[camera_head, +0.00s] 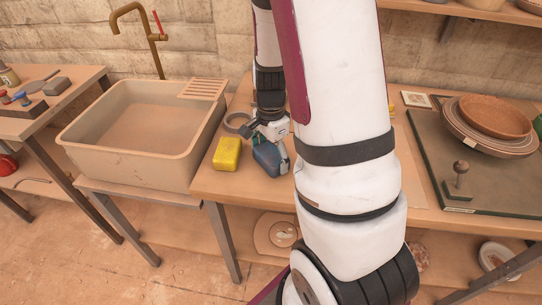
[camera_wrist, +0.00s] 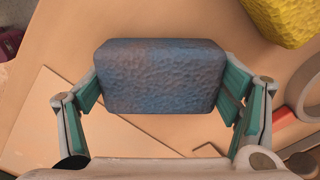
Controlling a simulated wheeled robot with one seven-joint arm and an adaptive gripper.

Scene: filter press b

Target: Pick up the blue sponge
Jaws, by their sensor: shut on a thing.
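The blue sponge (camera_wrist: 160,75) is a rounded block that fills the middle of the wrist view, between the two fingers of my gripper (camera_wrist: 162,98). The green finger pads touch its left and right ends, so the gripper is shut on it. In the head view the blue sponge (camera_head: 268,158) shows at the left of my arm, over the wooden table, with my gripper (camera_head: 272,140) above it. Part of the sponge is hidden there by the gripper. I cannot tell whether it rests on the table or is slightly lifted.
A yellow sponge (camera_head: 227,154) lies just left on the table (camera_head: 235,186); it also shows in the wrist view (camera_wrist: 285,18). A tape ring (camera_head: 236,122) lies behind it. A sink (camera_head: 140,150) stands further left. Brown plates (camera_head: 495,118) on a dark board (camera_head: 430,150) are at right.

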